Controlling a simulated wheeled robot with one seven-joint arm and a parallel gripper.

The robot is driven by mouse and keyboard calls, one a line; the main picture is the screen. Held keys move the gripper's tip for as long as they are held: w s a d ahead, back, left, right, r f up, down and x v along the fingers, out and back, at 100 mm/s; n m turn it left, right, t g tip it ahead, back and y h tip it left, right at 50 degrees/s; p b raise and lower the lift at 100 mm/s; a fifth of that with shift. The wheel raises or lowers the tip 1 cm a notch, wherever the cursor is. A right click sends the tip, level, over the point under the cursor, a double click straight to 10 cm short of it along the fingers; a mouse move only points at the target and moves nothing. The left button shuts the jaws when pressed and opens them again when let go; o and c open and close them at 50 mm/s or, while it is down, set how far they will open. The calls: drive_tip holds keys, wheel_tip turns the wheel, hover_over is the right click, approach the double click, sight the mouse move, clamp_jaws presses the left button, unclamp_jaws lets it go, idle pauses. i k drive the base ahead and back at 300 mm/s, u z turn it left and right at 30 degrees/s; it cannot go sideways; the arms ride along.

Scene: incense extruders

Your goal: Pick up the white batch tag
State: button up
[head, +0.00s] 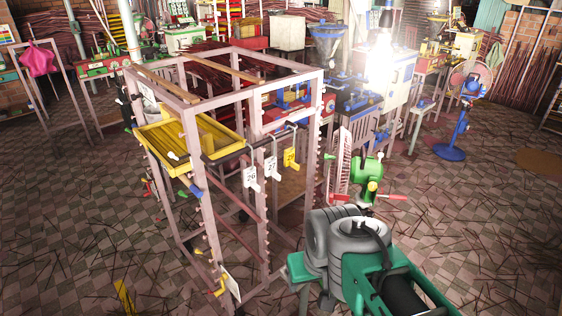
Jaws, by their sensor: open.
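Two white tags hang from hooks on the front bar of the pale metal rack (205,225). The left white tag (250,177) reads about 26 and the right white tag (271,167) about 22. A yellow tag (290,158) hangs to their right. Another white tag (232,284) sits tilted low on the rack's front post, and a white plate shows near its upper left. My gripper (314,300) seems to be the green piece with downward fingers beside my grey wrist, right of the rack. It is open, apart from the tags, with its fingertips poorly seen.
A yellow tray (190,143) sits in the rack's upper left. A green hand-cranked device (367,170) stands behind my arm. A blue fan (461,125) stands at the right. Machines line the back.

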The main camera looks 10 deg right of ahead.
sight(248, 174)
drive_tip(key=k, duration=0.5)
drive_tip(key=u, duration=0.65)
drive_tip(key=i, duration=1.2)
drive_tip(key=u, duration=0.3)
